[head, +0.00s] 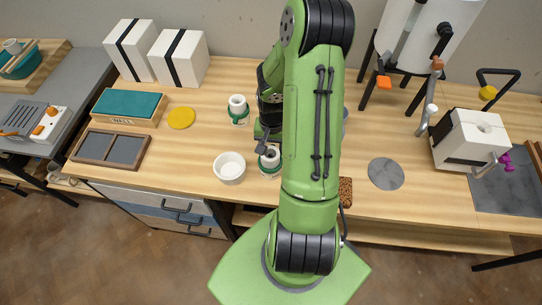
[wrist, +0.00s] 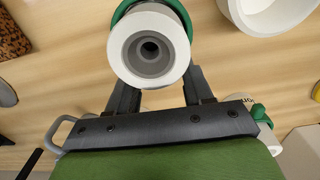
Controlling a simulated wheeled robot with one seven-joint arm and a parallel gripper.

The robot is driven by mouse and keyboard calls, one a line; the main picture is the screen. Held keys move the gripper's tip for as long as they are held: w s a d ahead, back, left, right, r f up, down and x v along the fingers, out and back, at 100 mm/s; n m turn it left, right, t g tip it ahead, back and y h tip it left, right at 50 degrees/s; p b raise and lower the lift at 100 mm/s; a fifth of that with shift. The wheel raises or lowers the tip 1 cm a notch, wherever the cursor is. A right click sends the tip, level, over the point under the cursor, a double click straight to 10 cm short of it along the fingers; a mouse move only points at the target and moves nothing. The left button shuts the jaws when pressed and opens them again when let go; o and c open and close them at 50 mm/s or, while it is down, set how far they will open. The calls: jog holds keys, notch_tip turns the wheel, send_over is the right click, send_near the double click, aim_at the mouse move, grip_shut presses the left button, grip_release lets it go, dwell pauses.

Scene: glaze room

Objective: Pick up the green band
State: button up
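Two white spool-like pieces with green bands stand on the wooden worktop. The rear green band (head: 239,121) circles the base of its white piece (head: 237,104). My gripper (head: 268,141) is down at this front piece. In the wrist view, a white piece with a hollow centre (wrist: 150,50) has a green band (wrist: 180,10) around its far part. My gripper's fingers (wrist: 160,78) stand apart, on either side of this piece; contact is unclear.
A white bowl (head: 229,168) stands left of the front piece, and also shows in the wrist view (wrist: 268,12). A yellow disc (head: 181,118), teal-topped box (head: 130,106) and divided tray (head: 112,149) lie left. A grey disc (head: 386,173) lies right. A cork-like block (head: 346,190) is beside my arm.

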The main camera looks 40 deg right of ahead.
jog(key=shift+c, duration=1.1)
notch_tip(320, 180, up, 10)
jog(key=shift+r+p, duration=0.1)
jog(key=shift+p, duration=0.8)
grip_shut()
